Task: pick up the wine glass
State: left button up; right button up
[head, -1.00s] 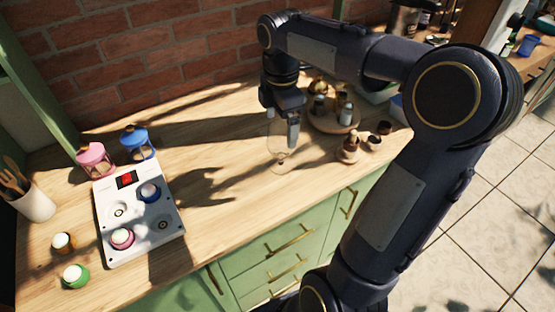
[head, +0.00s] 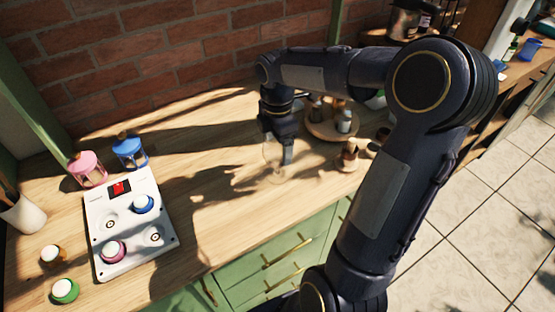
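The wine glass (head: 269,151) is clear and hard to make out. It stands upright on the wooden counter, near its front edge, with its round foot (head: 277,176) showing below my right gripper. My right gripper (head: 279,154) points down at the glass's bowl. One finger shows on the right side of the bowl; the other finger is not clear. Whether the fingers touch or grip the glass cannot be told. My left gripper is not in view.
Right of the glass, a round wooden tray (head: 323,133) holds several small containers, with small wooden pieces (head: 347,158) nearby. A white panel (head: 130,244), a pink jar (head: 88,170) and a blue jar (head: 130,153) stand at left. The counter between is clear.

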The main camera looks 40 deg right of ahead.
jog(key=c, duration=1.1)
jog(key=shift+r, duration=0.1)
